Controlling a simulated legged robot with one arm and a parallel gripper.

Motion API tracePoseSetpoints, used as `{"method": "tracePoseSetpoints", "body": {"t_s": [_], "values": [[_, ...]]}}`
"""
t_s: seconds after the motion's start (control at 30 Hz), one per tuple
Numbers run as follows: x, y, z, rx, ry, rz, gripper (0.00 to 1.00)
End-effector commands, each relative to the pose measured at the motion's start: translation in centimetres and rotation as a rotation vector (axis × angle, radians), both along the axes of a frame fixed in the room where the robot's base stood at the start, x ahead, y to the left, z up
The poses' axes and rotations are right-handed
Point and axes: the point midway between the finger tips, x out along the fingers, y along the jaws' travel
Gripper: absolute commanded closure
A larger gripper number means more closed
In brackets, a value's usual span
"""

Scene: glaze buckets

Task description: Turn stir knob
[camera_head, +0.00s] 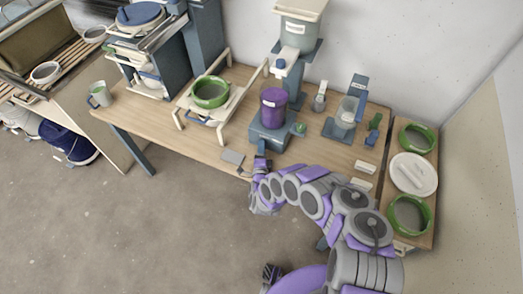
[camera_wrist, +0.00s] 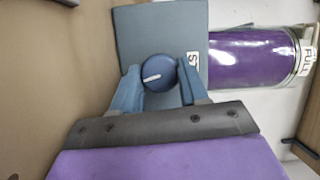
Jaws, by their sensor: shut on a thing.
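The stir knob (camera_wrist: 157,73) is a round dark blue dial with a white pointer mark, on the front face of a blue-grey stirrer base (camera_wrist: 137,25). In the wrist view my gripper (camera_wrist: 157,85) has one blue finger on each side of the knob and is shut on it. The pointer mark lies nearly level, tilted slightly. A partly covered label sits beside the knob. A purple container (camera_wrist: 250,58) marked FULL is next to the base. In the head view the purple container (camera_head: 273,107) stands on the stirrer base (camera_head: 270,135), and my gripper (camera_head: 261,163) is at its front; the knob is hidden there.
A green bowl (camera_head: 210,92) sits on a white frame to the left. A grey-green mug (camera_head: 100,94) stands at the table's left end. A blue stand with a jar (camera_head: 346,110) is to the right. Green-rimmed buckets (camera_head: 417,138) and a white lid (camera_head: 413,175) lie on the right-hand shelf.

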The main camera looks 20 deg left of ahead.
Motion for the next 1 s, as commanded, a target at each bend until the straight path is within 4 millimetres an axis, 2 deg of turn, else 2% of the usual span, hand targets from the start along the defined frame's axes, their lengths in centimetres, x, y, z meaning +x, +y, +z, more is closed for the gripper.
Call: {"method": "tracePoseSetpoints", "body": {"t_s": [0.03,0.33,0.37,0.6,0.87,1.0], "values": [[-0.2,-0.2,-0.5,-0.003,0.01,-0.002,0.87],[-0.1,-0.3,-0.5,-0.004,0.011,-0.003,0.87],[-0.2,-0.3,-0.5,-0.004,0.011,-0.003,0.54],[-0.1,-0.2,-0.3,-0.003,0.006,-0.003,0.31],[-0.2,-0.2,-0.1,-0.001,0.003,-0.002,0.31],[-1.2,-0.5,-0.1,-0.001,0.004,-0.002,0.31]]}}
